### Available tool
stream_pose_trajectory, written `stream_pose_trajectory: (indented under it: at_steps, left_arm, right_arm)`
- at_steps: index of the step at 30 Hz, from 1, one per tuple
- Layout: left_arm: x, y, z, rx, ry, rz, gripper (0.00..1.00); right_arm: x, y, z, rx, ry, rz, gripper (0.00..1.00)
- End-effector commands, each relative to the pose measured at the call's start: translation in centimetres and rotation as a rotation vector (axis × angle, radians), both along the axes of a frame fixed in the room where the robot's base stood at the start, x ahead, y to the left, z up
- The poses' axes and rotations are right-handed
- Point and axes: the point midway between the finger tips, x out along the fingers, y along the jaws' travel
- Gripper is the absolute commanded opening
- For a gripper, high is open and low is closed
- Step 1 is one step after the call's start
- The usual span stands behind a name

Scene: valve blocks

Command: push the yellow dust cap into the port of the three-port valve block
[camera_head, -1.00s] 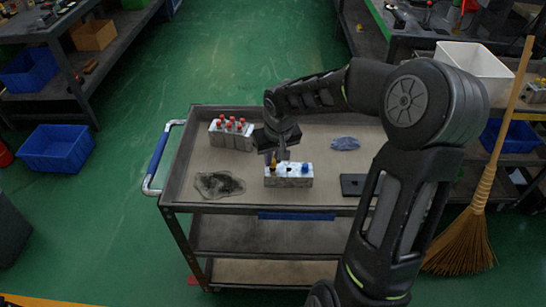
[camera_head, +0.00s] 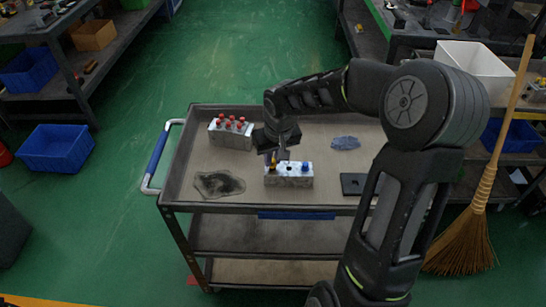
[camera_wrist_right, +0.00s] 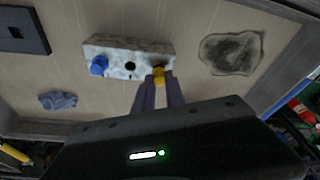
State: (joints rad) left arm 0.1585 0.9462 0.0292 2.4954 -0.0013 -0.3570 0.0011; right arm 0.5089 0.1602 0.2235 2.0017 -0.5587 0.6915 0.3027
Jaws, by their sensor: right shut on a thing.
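The three-port valve block (camera_head: 289,181) is a pale, mottled block near the front edge of the cart top. It also shows in the right wrist view (camera_wrist_right: 116,53). A blue cap (camera_wrist_right: 98,65) sits at one end, and the middle port (camera_wrist_right: 130,66) is an open dark hole. My right gripper (camera_wrist_right: 159,84) is shut on the yellow dust cap (camera_wrist_right: 159,73) at the other end of the block. The cap is at that end port, which it hides; how deep it sits I cannot tell. My left gripper is not in view.
A second block with red caps (camera_head: 231,132) stands at the back left of the cart (camera_head: 325,125). A dark stained patch (camera_head: 218,184), a blue rag (camera_head: 345,143) and a black plate (camera_head: 353,184) lie around the valve block. A broom (camera_head: 470,220) leans at the right.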

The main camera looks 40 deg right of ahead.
Motion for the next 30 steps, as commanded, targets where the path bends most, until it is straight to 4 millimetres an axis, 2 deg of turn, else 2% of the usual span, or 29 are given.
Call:
stream_pose_trajectory:
  at_steps: [29, 30]
  left_arm:
    - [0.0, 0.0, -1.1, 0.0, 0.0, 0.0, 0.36]
    - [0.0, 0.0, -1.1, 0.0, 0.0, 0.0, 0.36]
  right_arm:
    - [0.0, 0.0, -1.2, 0.0, 0.0, 0.0, 0.0]
    - [0.0, 0.0, -1.2, 0.0, 0.0, 0.0, 0.17]
